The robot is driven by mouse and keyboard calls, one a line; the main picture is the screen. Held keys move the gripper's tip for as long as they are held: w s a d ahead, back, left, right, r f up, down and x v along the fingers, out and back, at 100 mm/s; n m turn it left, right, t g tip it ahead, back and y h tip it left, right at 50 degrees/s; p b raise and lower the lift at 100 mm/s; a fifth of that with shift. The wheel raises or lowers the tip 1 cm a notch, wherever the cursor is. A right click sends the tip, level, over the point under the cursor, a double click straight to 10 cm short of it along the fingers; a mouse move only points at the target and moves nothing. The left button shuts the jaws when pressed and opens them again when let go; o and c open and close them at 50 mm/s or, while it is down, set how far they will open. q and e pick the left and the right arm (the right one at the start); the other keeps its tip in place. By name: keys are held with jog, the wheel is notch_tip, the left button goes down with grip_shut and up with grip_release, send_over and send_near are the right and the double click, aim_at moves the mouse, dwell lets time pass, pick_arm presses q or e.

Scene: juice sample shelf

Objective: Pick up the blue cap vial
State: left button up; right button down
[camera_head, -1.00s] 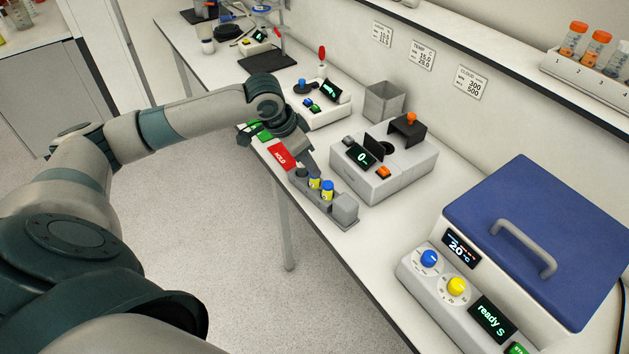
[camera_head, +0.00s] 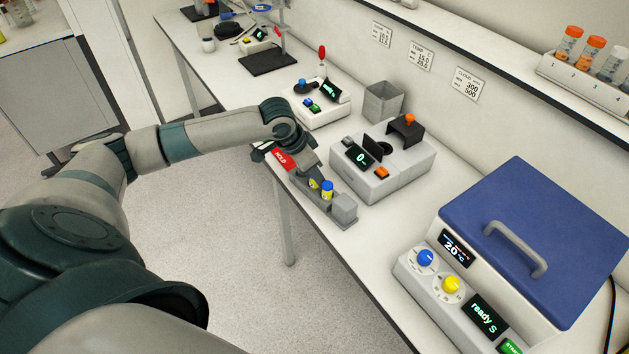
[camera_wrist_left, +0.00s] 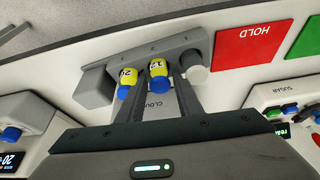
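A grey rack (camera_head: 345,208) sits near the bench's front edge. It holds two yellow-labelled vials with blue caps, one marked 20 (camera_wrist_left: 127,78) and one marked 12 (camera_wrist_left: 158,72). The nearer one (camera_head: 327,190) shows clearly in the head view; the other (camera_head: 314,184) is partly covered by my gripper. My left gripper (camera_head: 310,174) is at the rack. In the left wrist view, the fingers (camera_wrist_left: 160,92) are apart, one on each side of the vial marked 12, with visible gaps. A pale round piece (camera_wrist_left: 195,70) is beside the right finger. My right gripper is out of view.
A red HOLD card (camera_head: 284,160) lies beside the rack, partly under my wrist. A grey instrument (camera_head: 385,175) with an orange button stands behind the rack. A blue-lidded box (camera_head: 535,230) is at the right. The floor in front of the bench is clear.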

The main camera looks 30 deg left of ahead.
pick_arm(q)
grip_shut()
jog(key=shift+r, duration=0.45)
notch_tip(320, 180, up, 9)
jog(key=b, duration=0.3)
jog(key=shift+r, duration=0.1)
